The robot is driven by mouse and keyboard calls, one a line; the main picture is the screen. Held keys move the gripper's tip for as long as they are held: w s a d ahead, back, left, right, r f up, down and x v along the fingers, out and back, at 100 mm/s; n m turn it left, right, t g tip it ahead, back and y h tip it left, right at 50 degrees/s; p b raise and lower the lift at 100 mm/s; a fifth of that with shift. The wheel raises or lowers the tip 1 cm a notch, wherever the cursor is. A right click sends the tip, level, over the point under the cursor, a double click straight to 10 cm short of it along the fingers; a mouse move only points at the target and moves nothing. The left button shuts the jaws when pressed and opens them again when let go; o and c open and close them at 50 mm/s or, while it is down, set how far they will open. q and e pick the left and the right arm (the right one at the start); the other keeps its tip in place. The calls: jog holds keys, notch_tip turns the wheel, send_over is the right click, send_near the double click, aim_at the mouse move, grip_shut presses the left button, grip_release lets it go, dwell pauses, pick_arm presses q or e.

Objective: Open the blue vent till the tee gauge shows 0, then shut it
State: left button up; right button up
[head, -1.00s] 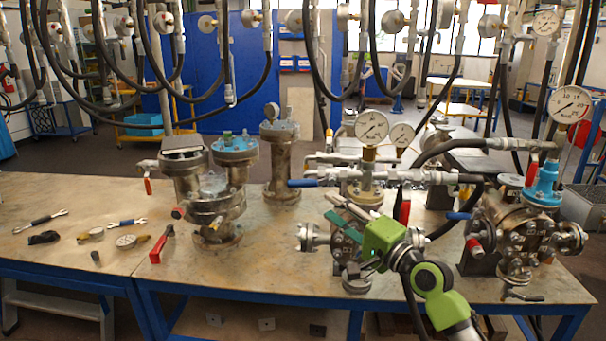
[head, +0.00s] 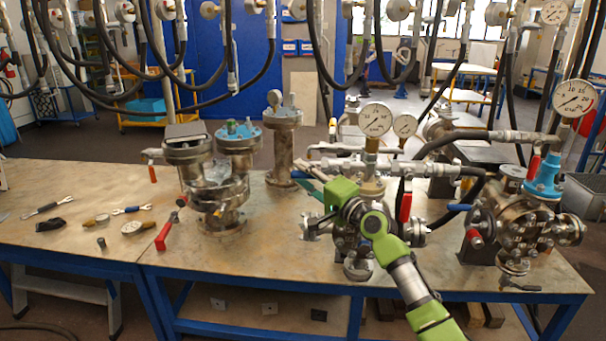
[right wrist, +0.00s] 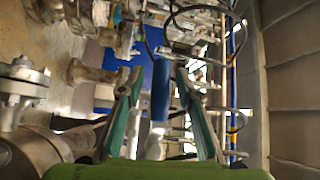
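My right gripper (head: 306,180) is at the left end of the pipework above the middle flanged vessel (head: 358,264). In the right wrist view its two green-padded fingers (right wrist: 158,88) are spread, with the blue vent handle (right wrist: 161,90) showing between them; I see gaps on both sides and cannot tell how deep it sits. My left gripper is not in view.
The right vessel (head: 522,232) has another blue handle (head: 460,207) and a large gauge (head: 574,98). Black hoses hang overhead.

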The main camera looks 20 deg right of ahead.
jog(key=shift+w, duration=0.2)
grip_shut()
jog(key=shift+r, duration=0.1)
